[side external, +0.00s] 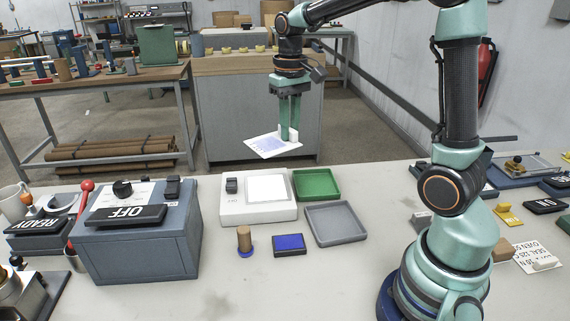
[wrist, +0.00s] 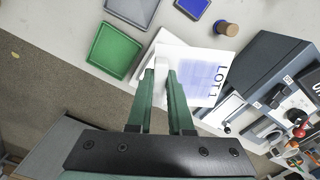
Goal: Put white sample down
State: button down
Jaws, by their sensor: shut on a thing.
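The white sample (side external: 266,146) is a thin sheet with a pale blue-violet patch. My gripper (side external: 289,136) is shut on its right edge and holds it in the air, behind the far edge of the table in the side view. In the wrist view the sample (wrist: 203,75) shows the printed word LOT1, and my gripper (wrist: 162,82) pinches its edge. In that view the sample covers most of the white device (wrist: 165,38) below it. In the side view that device shows a bare white plate.
A green tray (side external: 316,184) and a grey tray (side external: 336,224) lie right of the white device. A blue ink pad (side external: 289,245) and a wooden stamp (side external: 244,241) are in front. A blue-grey box marked OFF (side external: 140,240) stands left. The table's front middle is clear.

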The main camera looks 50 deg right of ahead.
aim_at(329, 186)
jog(key=s+d+f+m, duration=0.1)
jog(key=d+m, duration=0.2)
jog(key=d, duration=0.5)
jog(key=s+d+m, duration=0.2)
jog(key=d+m, duration=0.1)
jog(key=d, duration=0.5)
notch_tip(329, 186, down, 20)
jog(key=shift+d+f, duration=0.1)
jog(key=shift+f, duration=0.15)
jog(key=c, duration=0.8)
grip_release()
jog(key=shift+r, duration=0.1)
notch_tip(329, 186, up, 12)
jog(key=a+r+n+t, duration=0.2)
jog(key=a+r+n, duration=0.2)
jog(key=a+r, duration=0.7)
jog(key=s+a+n+t, duration=0.1)
jog(key=s+a+n, duration=0.1)
jog(key=a, duration=0.2)
jog(key=s+a+n+t, duration=0.1)
jog(key=s+a, duration=0.1)
jog(key=a, duration=0.3)
jog(key=s+a+r+n+t, duration=0.1)
jog(key=s+a+n, duration=0.1)
jog(key=a, duration=0.3)
jog(key=shift+s+a+n+t, duration=0.15)
jog(key=shift+s+n+t, duration=0.15)
jog(key=shift+s, duration=0.05)
